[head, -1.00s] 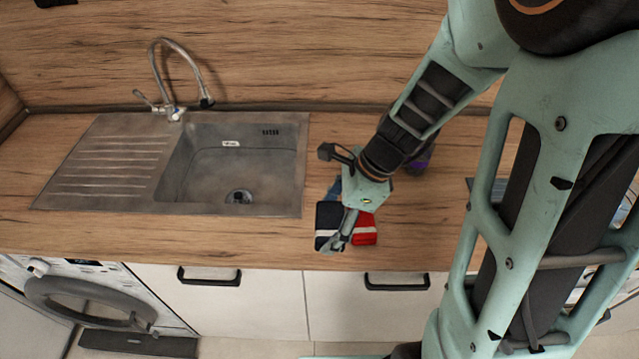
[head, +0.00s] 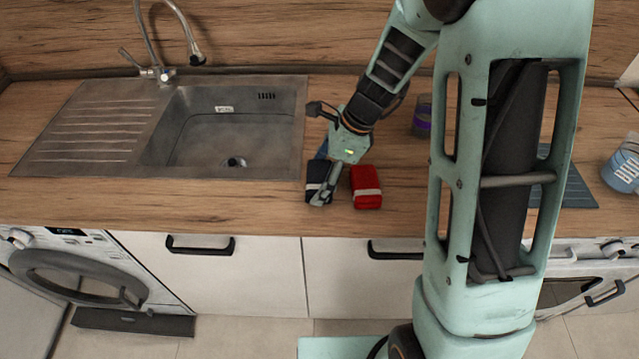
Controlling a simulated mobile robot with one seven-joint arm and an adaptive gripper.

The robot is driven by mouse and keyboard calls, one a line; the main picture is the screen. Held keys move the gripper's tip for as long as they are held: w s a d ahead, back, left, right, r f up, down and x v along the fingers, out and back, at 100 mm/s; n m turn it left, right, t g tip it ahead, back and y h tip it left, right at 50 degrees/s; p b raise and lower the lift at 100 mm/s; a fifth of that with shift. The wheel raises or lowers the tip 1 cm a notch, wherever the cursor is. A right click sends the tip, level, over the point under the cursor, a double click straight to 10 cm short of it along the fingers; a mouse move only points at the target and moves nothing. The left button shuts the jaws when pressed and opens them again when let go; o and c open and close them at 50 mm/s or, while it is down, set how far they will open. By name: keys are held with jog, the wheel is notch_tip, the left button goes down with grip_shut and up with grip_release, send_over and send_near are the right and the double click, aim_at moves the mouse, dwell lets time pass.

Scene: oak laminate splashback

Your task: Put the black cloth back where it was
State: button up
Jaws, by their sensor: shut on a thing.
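The black cloth (head: 316,173), a small dark folded bundle with a pale band, is on or just above the wooden counter, right of the sink. My gripper (head: 321,194) is shut on it from above and partly covers it. A red cloth (head: 366,187) with a white band lies just to the right of the gripper. A bit of something blue (head: 323,150) shows behind the black cloth, mostly hidden by the gripper. I cannot tell whether the black cloth touches the counter.
The steel sink (head: 235,125) with drainer is to the left. A dark cup with a purple band (head: 422,118) stands behind my arm. A grey mat (head: 580,188) and a glass jar (head: 623,168) are at the right. Bare counter (head: 250,192) runs along the front edge.

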jog(key=shift+f, duration=0.25)
jog(key=shift+f, duration=0.15)
jog(key=o, duration=1.2)
jog(key=shift+r, duration=0.35)
jog(key=p+v, duration=0.1)
jog(key=v, duration=1)
jog(key=shift+d+r, duration=0.15)
jog(key=shift+r, duration=0.15)
